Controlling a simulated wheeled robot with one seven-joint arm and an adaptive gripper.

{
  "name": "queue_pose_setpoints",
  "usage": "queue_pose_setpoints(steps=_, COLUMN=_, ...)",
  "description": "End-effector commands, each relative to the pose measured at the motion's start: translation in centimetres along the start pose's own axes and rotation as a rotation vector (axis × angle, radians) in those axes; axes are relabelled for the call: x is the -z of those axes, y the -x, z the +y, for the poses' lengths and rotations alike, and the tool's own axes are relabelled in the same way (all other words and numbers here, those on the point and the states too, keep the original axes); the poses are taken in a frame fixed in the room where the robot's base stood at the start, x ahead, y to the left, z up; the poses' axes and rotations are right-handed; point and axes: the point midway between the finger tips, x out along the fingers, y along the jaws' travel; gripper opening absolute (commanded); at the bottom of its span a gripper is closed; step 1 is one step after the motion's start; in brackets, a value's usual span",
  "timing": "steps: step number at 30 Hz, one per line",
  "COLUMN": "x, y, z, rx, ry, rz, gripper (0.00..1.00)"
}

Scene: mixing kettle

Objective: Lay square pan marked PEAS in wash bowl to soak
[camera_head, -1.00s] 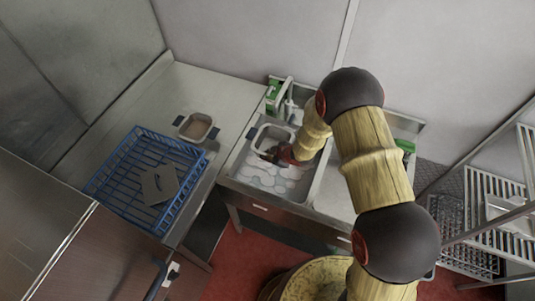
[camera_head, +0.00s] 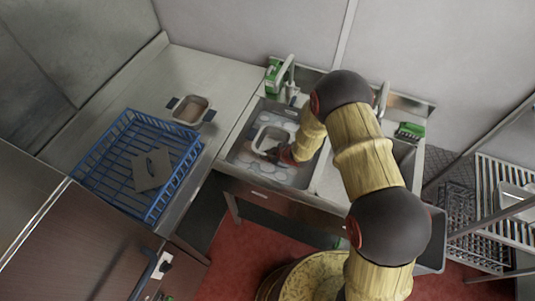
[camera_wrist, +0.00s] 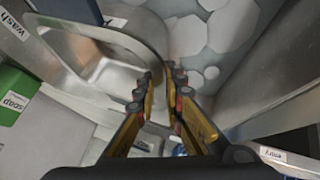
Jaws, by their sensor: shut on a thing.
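The square metal pan (camera_head: 273,133) is at the wash bowl (camera_head: 236,155), over its sudsy water. My gripper (camera_head: 277,153) is shut on the pan's near side. In the wrist view the fingers (camera_wrist: 162,88) pinch the pan's rim, with the pan's hollow (camera_wrist: 105,72) to the left and white foam beyond. The pan looks tilted there. I cannot tell whether its underside touches the water. A "wash" label shows at the upper left of the wrist view.
A second pan (camera_head: 193,108) with dark handles stands on the left counter. A blue wire basket (camera_head: 120,190) holds a flat grey piece. The rinse basin is to the right, partly behind my arm.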

Motion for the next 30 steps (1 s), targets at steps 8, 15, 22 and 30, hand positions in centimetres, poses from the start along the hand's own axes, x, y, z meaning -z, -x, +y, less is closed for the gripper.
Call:
queue_pose_setpoints(steps=8, x=-2.3, y=-3.4, z=-1.4, rx=-0.001, ry=0.001, rz=0.001, gripper=0.0)
queue_pose_setpoints(steps=15, x=-3.8, y=-5.6, z=-2.4, rx=-0.001, ry=0.001, rz=0.001, gripper=0.0)
queue_pose_setpoints(steps=22, x=-4.5, y=-6.7, z=-2.8, rx=-0.001, ry=0.001, rz=0.002, gripper=0.0)
queue_pose_setpoints(steps=30, x=-4.6, y=-6.8, z=-2.8, rx=-0.001, ry=0.001, rz=0.002, gripper=0.0)
